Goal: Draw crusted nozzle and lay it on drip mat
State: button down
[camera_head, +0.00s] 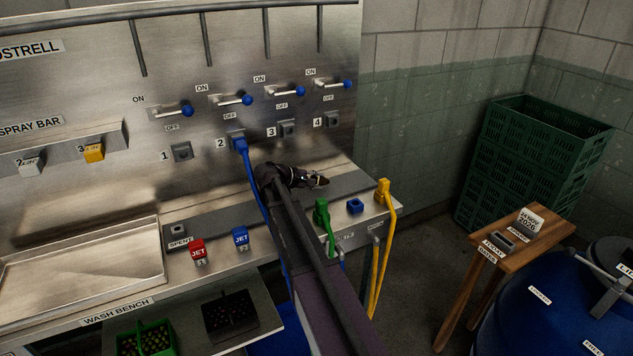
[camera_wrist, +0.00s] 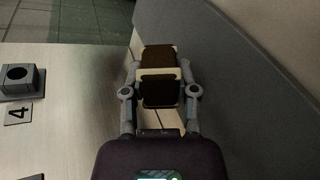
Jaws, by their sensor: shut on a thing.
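My gripper (camera_head: 318,181) is above the right part of the steel bench, in front of the wall panel. The spray bar (camera_head: 62,148) at left carries a white nozzle (camera_head: 32,165) and a yellow nozzle (camera_head: 93,152).
Red (camera_head: 198,251) and blue (camera_head: 241,238) JET nozzles stand near the bench's front edge. A blue hose (camera_head: 252,178) runs from port 2. Green (camera_head: 321,213) and yellow (camera_head: 383,191) hose ends and a blue block (camera_head: 355,206) are at the bench's right.

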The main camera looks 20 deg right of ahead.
jog(key=shift+c, duration=1.5)
grip_release()
jog(key=shift+r, duration=0.15)
